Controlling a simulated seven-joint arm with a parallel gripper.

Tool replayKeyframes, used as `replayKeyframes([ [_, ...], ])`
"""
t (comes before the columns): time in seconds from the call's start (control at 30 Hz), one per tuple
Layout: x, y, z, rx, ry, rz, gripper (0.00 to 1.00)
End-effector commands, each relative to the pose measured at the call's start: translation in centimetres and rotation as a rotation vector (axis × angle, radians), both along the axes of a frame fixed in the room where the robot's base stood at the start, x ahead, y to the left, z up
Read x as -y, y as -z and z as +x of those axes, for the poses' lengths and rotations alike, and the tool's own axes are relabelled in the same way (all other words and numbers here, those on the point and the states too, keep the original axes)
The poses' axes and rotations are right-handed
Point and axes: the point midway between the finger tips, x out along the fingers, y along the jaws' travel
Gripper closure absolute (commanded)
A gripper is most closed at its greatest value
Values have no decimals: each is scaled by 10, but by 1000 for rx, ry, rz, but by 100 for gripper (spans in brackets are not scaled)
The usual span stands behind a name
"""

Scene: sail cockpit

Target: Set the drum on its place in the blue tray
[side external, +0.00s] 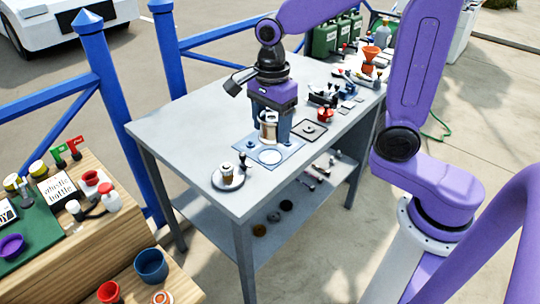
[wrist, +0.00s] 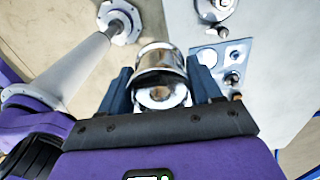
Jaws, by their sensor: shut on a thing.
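The drum (side external: 267,128) is a shiny metal cylinder with a copper-brown tint. My gripper (side external: 270,126) is shut on it, with one blue finger on each side. In the wrist view the drum (wrist: 161,75) sits between the fingers, its shiny side and a round end showing. The blue tray (side external: 248,147) is a thin flat piece on the grey table, with a white round place (side external: 270,157) in front of the gripper. The drum appears held over or near the tray's back part; its exact height is unclear. In the wrist view the tray (wrist: 222,73) lies right of the drum.
A small dark piece (side external: 244,160) stands at the tray's left. A plate (side external: 228,180) with a small cup-like item is near the table's left corner. A square dark-rimmed plate (side external: 309,132) and a red item (side external: 326,115) lie to the right. The table's left part is clear.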

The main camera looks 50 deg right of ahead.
Motion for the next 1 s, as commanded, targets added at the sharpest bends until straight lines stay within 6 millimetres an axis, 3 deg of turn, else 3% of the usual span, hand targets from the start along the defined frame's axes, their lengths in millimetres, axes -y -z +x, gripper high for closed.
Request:
replayKeyframes([
  [0.37,0,0,1,1,1,0,76],
  [0.53,7,9,13,-3,37,-1,76],
  [0.67,23,28,36,-5,108,-2,76],
  [1.0,88,97,93,-6,319,-1,76],
])
